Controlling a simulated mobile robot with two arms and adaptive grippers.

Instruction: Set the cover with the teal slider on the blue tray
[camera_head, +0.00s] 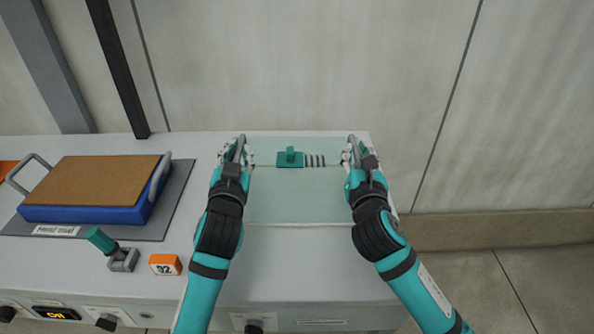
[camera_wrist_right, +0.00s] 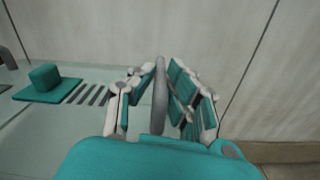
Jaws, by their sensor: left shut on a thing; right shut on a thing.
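The cover (camera_head: 290,205) is a pale green, see-through panel with a teal slider (camera_head: 290,158) and several dark slots beside it. It is over the right part of the white bench; whether it touches the bench I cannot tell. My left gripper (camera_head: 238,152) is shut on the cover's left handle. My right gripper (camera_head: 355,153) is shut on its right handle, a grey bar (camera_wrist_right: 160,95) between the fingers in the wrist view. The blue tray (camera_head: 85,213), filled with brown material and with a grey handle at each end, stands to the left, uncovered.
The tray stands on a dark grey mat (camera_head: 172,205) labelled "Heat mat". A wall and dark post (camera_head: 118,70) rise behind the bench.

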